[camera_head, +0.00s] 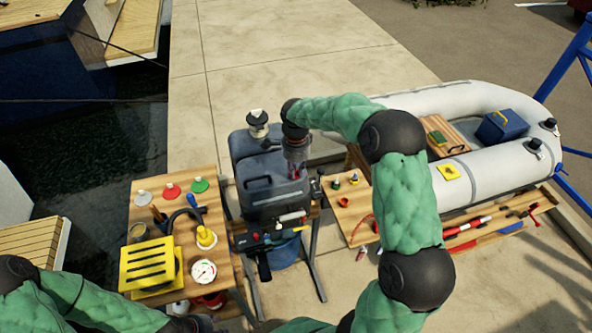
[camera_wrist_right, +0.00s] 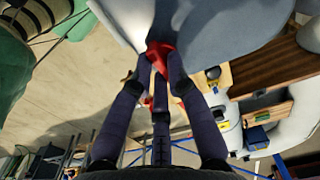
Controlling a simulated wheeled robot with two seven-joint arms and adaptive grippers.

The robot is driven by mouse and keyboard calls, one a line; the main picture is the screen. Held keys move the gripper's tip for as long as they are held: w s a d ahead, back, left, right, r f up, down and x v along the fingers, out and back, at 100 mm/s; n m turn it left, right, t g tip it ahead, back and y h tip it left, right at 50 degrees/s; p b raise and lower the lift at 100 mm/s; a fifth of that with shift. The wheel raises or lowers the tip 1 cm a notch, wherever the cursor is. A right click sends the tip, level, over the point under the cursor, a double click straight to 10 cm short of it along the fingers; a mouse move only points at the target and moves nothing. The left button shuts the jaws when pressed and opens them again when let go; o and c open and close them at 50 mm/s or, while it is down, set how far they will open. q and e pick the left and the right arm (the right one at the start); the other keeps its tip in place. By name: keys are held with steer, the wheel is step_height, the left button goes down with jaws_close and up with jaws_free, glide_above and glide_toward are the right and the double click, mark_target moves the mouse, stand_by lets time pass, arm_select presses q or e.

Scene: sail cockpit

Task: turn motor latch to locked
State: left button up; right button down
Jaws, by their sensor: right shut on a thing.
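The dark grey outboard motor (camera_head: 262,205) stands upright on a stand in the middle of the head view. My right gripper (camera_head: 296,172) is at the upper right side of its cowling. In the right wrist view, a red latch (camera_wrist_right: 160,56) sits between the fingertips of my right gripper (camera_wrist_right: 160,60), which are shut on it. The latch lies close against the motor's pale-looking body. The fingers hide part of it, and I cannot tell its exact turn. My left gripper (camera_head: 198,322) is only partly in view at the bottom edge, and its jaws are hidden.
A wooden table (camera_head: 150,208) at left holds a yellow slotted part (camera_head: 147,262), a gauge (camera_head: 203,271) and coloured knobs. A small wooden table (camera_head: 340,225) is right of the motor. A grey inflatable boat (camera_head: 490,185) lies at right. Water is at far left.

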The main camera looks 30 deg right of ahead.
mark_target(296, 172)
steer(key=shift+m, duration=0.4)
steer(key=c, duration=1.2)
jaws_free()
step_height(296, 172, up, 12)
